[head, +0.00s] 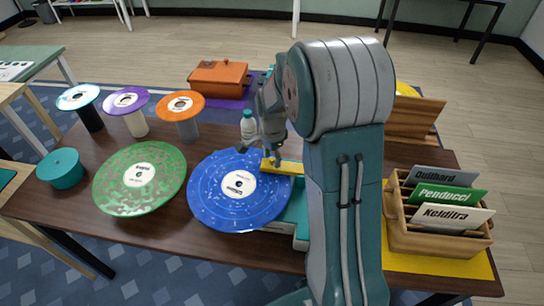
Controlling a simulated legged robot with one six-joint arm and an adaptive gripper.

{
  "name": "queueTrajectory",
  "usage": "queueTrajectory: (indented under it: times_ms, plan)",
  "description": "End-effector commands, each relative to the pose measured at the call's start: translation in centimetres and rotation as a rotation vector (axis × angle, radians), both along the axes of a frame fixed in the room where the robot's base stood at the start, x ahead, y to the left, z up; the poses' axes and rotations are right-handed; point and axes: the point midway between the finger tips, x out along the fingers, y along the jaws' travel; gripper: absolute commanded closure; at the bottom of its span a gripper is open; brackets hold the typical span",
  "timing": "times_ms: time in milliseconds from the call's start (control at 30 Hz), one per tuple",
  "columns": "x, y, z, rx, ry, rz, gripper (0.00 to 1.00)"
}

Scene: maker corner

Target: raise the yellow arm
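The yellow arm (284,167) is a short bar over the right edge of the speckled blue disc (228,205). Its right part is hidden behind my own arm. The blue disc has a white label and lies on a teal base (295,213), which shows at the disc's right and is partly hidden by my arm. My gripper (272,158) points down at the left end of the yellow arm, touching it or just over it. The fingers are small and partly hidden, so I cannot tell whether they are open or shut on it.
A green disc (138,190) lies left of the blue one. A wooden rack (440,243) with labelled cards stands right. Bare table (225,135) shows behind the discs.

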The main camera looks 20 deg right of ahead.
Motion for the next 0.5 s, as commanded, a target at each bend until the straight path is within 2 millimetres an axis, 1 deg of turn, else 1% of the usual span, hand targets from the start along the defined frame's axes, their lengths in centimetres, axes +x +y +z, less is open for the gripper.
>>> queueTrajectory:
  times_ms: [33,67,100,500]
  plan:
    - [0.01,0.0,0.02,0.0,0.0,0.0,0.79]
    - [0.01,0.0,0.02,0.0,0.0,0.0,0.92]
    - [0.01,0.0,0.03,0.0,0.0,0.0,1.0]
    - [0.16,0.0,0.07,0.003,-0.004,0.0,1.0]
